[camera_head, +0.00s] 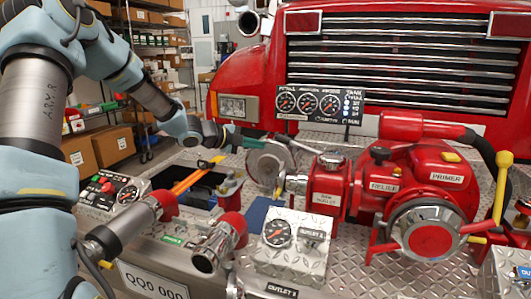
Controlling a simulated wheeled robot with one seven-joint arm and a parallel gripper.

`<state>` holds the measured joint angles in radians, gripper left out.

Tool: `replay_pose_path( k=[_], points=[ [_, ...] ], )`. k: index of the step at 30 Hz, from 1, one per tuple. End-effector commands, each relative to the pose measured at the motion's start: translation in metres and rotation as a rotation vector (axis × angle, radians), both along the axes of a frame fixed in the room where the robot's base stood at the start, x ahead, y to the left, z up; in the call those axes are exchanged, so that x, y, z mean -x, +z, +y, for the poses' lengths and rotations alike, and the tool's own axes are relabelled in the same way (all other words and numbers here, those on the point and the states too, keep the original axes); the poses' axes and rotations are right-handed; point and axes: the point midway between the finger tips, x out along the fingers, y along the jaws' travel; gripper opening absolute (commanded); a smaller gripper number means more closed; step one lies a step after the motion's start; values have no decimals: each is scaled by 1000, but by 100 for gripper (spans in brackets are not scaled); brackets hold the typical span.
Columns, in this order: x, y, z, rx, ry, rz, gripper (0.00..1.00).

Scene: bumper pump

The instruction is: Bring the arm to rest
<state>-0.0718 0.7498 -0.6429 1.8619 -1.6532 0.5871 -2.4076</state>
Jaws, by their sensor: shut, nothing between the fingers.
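My arm fills the left side, bends at the top left and reaches down toward the middle. My gripper (238,139) is at its far end, small and dark, in front of the truck's bumper and above the deck. Its fingers are shut and hold nothing. It is close to a round metal disc (267,164), and I cannot tell whether they touch. The red pump (400,179) stands to its right on the diamond-plate bumper deck (333,256).
A dark recess (203,194) with an orange-and-yellow bar (190,180) lies below the gripper. A gauge panel (320,104) stands before the grille. A control box (112,192), outlet pipes (219,243) and a gauge box (290,241) crowd the front. Shelves (155,38) and cartons (113,145) stand behind.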

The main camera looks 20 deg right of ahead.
Motion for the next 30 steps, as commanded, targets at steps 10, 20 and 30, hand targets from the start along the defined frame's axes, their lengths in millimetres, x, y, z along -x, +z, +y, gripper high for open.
replay_pose_path(
  k=[10, 20, 30],
  points=[
    [12, -4, 13, -71, -72, -113, 0],
    [89, -53, 118, -544, -828, -993, 0],
    [158, -66, 268, -638, -1977, -1753, 0]
  ],
)
